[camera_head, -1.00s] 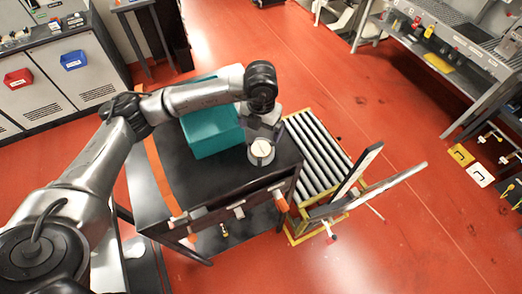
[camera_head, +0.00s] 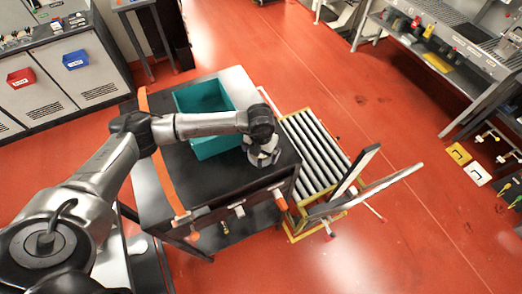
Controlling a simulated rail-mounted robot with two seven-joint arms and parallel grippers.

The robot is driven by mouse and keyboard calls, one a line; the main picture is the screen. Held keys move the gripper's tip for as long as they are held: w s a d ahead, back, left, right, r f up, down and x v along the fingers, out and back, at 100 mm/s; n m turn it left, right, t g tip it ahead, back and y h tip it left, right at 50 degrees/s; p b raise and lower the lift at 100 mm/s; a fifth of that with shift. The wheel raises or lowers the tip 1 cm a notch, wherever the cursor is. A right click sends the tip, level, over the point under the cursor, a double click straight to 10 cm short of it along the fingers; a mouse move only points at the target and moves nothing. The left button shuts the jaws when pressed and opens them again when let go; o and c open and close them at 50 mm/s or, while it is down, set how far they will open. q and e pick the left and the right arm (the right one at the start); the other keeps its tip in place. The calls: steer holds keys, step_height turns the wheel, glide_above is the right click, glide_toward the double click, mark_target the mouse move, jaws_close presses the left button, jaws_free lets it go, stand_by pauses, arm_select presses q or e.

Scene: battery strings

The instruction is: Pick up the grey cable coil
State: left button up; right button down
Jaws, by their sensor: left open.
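My left gripper (camera_head: 263,158) is open and points down at the right part of the dark cart top. It is over the spot of a small pale grey round thing, which may be the cable coil. The gripper hides most of that thing, so I cannot tell whether the fingers are around it or above it. My right gripper is not in view.
A teal bin (camera_head: 207,112) stands on the dark cart (camera_head: 205,185), just left of the gripper. A yellow-framed roller conveyor (camera_head: 316,150) stands close on the right.

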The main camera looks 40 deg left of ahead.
arm_select(q)
steer(key=shift+f, duration=0.55)
steer(key=shift+c, duration=0.3)
steer(key=c, duration=0.6)
steer(key=shift+r, duration=0.1)
steer(key=shift+c, duration=0.3)
